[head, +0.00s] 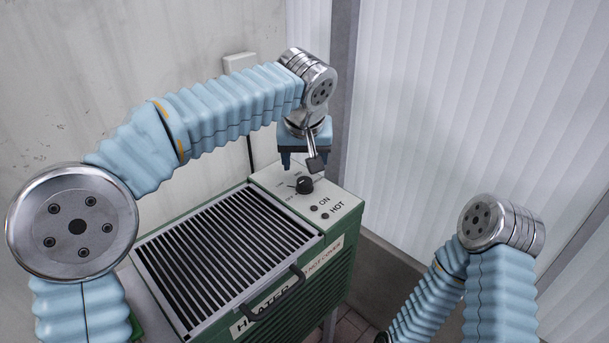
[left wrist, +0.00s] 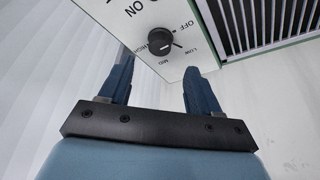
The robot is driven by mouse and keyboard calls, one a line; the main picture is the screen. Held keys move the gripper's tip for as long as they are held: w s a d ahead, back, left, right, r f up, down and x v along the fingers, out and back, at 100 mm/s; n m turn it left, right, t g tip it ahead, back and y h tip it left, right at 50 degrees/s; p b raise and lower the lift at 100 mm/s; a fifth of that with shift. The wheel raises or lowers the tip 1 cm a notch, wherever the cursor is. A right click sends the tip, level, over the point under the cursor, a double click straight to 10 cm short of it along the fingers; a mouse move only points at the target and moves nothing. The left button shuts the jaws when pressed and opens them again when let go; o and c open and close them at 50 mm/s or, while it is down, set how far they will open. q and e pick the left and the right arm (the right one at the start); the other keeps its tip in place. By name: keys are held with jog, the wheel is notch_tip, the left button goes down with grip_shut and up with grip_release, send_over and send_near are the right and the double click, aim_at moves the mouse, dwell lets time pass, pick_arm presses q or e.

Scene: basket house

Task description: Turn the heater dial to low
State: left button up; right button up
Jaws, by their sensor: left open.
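The black round heater dial (head: 304,185) sits on the pale control panel at the heater's back right corner. In the left wrist view the dial (left wrist: 159,41) has OFF, LOW, MID and HIGH printed around it. A pale mark at the dial's edge faces roughly toward LOW, but its exact setting is too small to tell. My left gripper (head: 304,165) is open and empty just above and behind the dial. In the left wrist view its fingertips (left wrist: 158,62) are apart, with the dial beyond the gap between them. No contact shows. My right gripper is out of view.
The green heater (head: 335,270) has a dark slatted grille (head: 225,255) and a dark front handle (head: 275,295). ON and HOT indicators (head: 318,209) lie beside the dial. A grey wall and a white corrugated wall stand close behind. My right arm is low at the right.

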aim_at(303, 180)
pick_arm(q)
jog(key=x, duration=0.7)
jog(key=shift+w+f, duration=0.1)
jog(key=shift+f, duration=0.1)
jog(key=c, duration=1)
jog(key=shift+c, duration=0.2)
jog(key=m, duration=0.2)
jog(key=m+h, duration=0.2)
jog(key=m, duration=0.1)
jog(key=shift+a+m, duration=0.25)
jog(key=shift+m, duration=0.05)
jog(key=m+g+h, duration=0.1)
jog(key=m, duration=0.2)
jog(key=m+g+h, duration=0.1)
jog(key=m, duration=0.2)
jog(key=shift+w+a, duration=0.15)
jog(key=shift+w, duration=0.05)
